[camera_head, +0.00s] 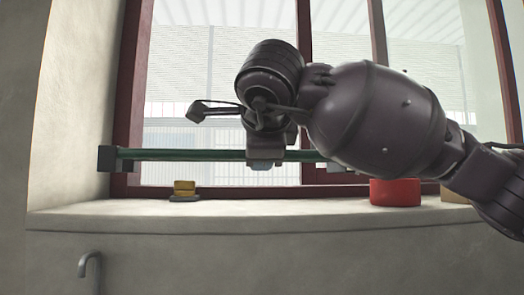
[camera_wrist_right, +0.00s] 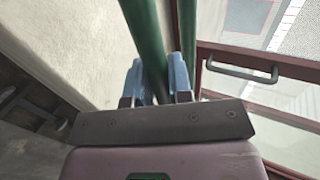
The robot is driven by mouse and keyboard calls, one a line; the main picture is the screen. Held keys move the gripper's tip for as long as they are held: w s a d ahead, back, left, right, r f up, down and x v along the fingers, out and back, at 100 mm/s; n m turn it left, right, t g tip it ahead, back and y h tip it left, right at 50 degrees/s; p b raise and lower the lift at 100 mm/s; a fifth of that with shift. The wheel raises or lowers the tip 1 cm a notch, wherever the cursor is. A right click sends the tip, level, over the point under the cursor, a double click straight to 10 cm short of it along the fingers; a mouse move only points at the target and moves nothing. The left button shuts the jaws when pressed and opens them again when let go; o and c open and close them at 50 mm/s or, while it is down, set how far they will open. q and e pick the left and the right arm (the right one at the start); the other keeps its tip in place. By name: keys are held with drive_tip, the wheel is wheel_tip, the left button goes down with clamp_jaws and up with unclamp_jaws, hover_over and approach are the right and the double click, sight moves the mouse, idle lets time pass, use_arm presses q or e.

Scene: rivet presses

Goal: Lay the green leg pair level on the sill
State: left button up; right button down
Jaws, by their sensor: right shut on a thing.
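The green leg pair (camera_head: 185,154) is held lengthwise across the window in the head view, a little above the sill (camera_head: 290,212). It looks close to level, with a dark square block at its left end; my wrist and gripper hide part of its right side. My right gripper (camera_head: 265,160) is shut on it from above. In the right wrist view two green bars of the leg pair (camera_wrist_right: 146,40) show, one between the blue-grey fingers (camera_wrist_right: 157,84) and one just beyond. My left gripper is not in view.
On the sill stand a small yellow piece on a dark base (camera_head: 184,188), a red round container (camera_head: 395,192) and a tan block (camera_head: 455,193) partly behind my arm. The sill between yellow and red is clear. The window frame (camera_head: 128,90) rises behind; a grey hook (camera_head: 90,264) is below.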

sight(260, 210)
drive_tip(key=shift+w+f, duration=0.1)
drive_tip(key=shift+w, duration=0.55)
drive_tip(key=shift+w+f, duration=0.1)
drive_tip(key=shift+f, duration=0.25)
drive_tip(key=shift+f+b, duration=1.2)
drive_tip(key=shift+f, duration=0.3)
drive_tip(key=shift+f+b, duration=0.55)
drive_tip(key=shift+f, duration=0.45)
drive_tip(key=c, duration=1)
unclamp_jaws()
drive_tip(key=shift+o, duration=0.3)
drive_tip(key=shift+f, duration=0.1)
drive_tip(key=shift+f, duration=0.1)
